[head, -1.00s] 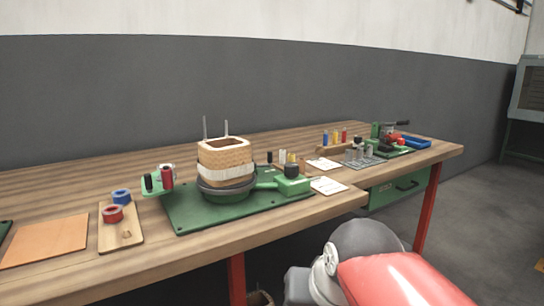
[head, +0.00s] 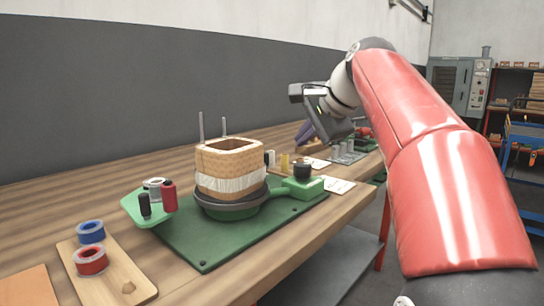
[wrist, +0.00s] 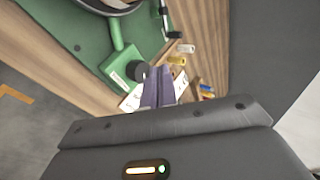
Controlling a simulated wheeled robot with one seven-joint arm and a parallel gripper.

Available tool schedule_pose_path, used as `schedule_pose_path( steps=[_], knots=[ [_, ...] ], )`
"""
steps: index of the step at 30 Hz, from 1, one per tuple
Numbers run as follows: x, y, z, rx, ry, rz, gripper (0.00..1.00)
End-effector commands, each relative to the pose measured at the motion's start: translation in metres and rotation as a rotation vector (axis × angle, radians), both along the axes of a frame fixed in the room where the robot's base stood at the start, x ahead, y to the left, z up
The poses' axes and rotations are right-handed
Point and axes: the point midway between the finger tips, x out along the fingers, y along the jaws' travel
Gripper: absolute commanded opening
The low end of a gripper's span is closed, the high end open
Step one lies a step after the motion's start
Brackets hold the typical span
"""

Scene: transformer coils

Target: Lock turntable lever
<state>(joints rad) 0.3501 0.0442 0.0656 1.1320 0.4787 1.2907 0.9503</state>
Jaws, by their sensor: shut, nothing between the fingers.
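The green turntable (head: 229,208) carries a tan wound coil (head: 230,165) with a white band. It stands on a green base plate (head: 190,235). A green lever arm and block (head: 300,188) with a black knob (head: 303,170) sit on the turntable's right side. In the wrist view the green lever (wrist: 122,62) and black knob (wrist: 136,70) lie just left of my fingertips. My gripper (head: 303,134) is shut and empty, with purple-grey fingers pointing down, beyond the lever in the head view. Its fingers also show in the wrist view (wrist: 158,75). I cannot tell its height above the table.
White cards (head: 338,185) lie beside the lever. A green bracket with spools (head: 150,203) is left of the turntable. A wooden board with blue and red tape rolls (head: 112,280) is at the front left.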

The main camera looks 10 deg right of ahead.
Motion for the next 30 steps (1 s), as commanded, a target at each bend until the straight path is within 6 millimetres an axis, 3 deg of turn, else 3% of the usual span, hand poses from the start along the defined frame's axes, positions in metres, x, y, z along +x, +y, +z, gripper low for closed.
schedule_pose_path(
  steps=[9,14,27,30],
  knots=[
    [0.001,0.001,0.0,-0.001,0.0,0.001,0.0],
    [0.009,0.004,-0.01,0.0,0.002,0.002,0.0],
    [0.07,0.028,-0.072,-0.001,0.003,0.004,0.0],
    [0.086,0.034,-0.068,-0.001,0.001,0.004,0.0]
  ],
)
